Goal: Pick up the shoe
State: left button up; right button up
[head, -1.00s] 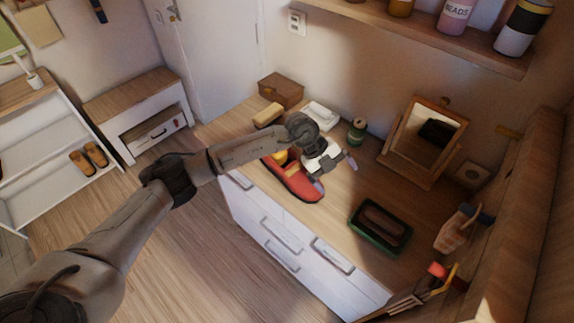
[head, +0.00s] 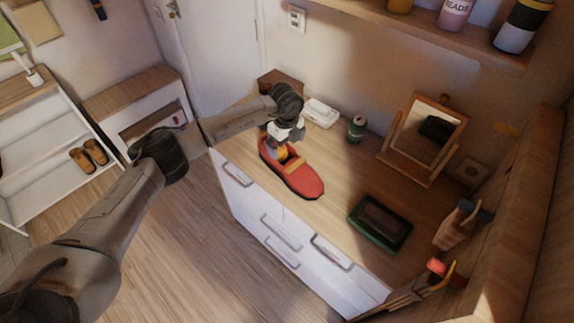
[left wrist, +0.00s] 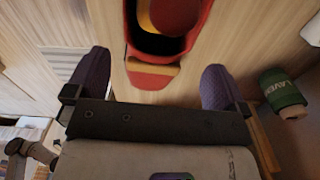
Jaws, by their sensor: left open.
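The red shoe (head: 306,181) lies on the wooden top of the white drawer unit, with a tan strap and a dark sole edge. Its open end is at the left and its rounded toe points to the lower right. My left gripper (head: 281,148) is open above the open end and hides part of it. In the left wrist view, one end of the shoe (left wrist: 150,79) shows between the spread purple fingers of my left gripper (left wrist: 155,62), and nothing is gripped. Whether the fingers touch the shoe cannot be told. My right gripper is out of view.
A green tray (head: 357,232) lies to the right of the shoe. A green tin (head: 356,129), a white item (head: 321,113) and a tilting mirror (head: 428,140) stand behind. A wall shelf (head: 430,38) hangs above. Bare wood lies between shoe and tray.

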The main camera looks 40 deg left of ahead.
aim_at(287, 157)
pick_arm(q)
jog(key=shift+s+d+f+b, duration=0.1)
jog(key=shift+d+f+b, duration=0.1)
jog(key=shift+f, duration=1.3)
jog(key=shift+d+f+b, duration=0.1)
jog(key=shift+f+b, duration=0.1)
jog(key=shift+f, duration=1.3)
jog(key=shift+r, duration=0.1)
jog(key=c, duration=0.7)
